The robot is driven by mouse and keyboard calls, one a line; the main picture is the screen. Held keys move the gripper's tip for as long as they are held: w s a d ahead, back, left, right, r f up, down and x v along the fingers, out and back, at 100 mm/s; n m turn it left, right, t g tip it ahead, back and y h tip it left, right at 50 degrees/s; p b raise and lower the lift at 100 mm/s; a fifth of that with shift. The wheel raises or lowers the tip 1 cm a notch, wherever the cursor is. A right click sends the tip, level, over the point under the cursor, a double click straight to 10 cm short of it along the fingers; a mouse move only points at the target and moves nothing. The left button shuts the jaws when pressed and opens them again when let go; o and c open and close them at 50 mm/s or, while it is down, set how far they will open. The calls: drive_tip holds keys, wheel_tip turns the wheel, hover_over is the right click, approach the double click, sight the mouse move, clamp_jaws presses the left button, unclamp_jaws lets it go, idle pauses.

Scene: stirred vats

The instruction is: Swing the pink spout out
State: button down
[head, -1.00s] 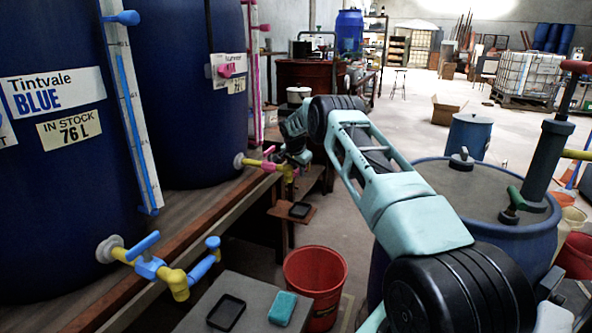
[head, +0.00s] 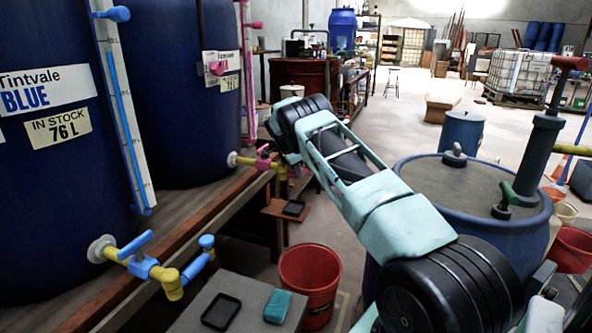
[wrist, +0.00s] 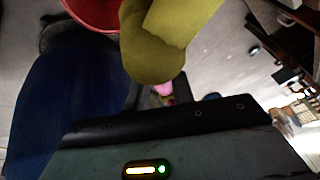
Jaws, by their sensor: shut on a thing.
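The pink tap's yellow pipe (head: 246,161) comes out of the farther blue vat (head: 188,95). Its pink handle (head: 263,156) stands up from the pipe. My gripper (head: 288,168) is at the outer end of this tap, and my arm hides most of the spout. In the wrist view a thick yellow pipe piece (wrist: 152,45) is close in front of the camera. A small pink patch (wrist: 164,90) shows just below it, by the gripper's dark edge. My gripper is shut on the pink spout; the fingertips are hard to make out.
The nearer vat has a blue-handled tap (head: 140,262) low at the left. A red bucket (head: 309,285) stands on the floor below. A grey stand holds a black tray (head: 221,312) and a teal sponge (head: 280,306). A lidded blue drum (head: 475,210) is at the right.

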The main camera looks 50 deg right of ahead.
idle(0.3)
drive_tip(key=c, duration=1.2)
unclamp_jaws()
drive_tip(key=shift+a+r, duration=0.1)
drive_tip(key=shift+r, duration=0.05)
drive_tip(key=p+v, duration=0.1)
drive_tip(key=v, duration=1.6)
drive_tip(key=shift+r, duration=0.1)
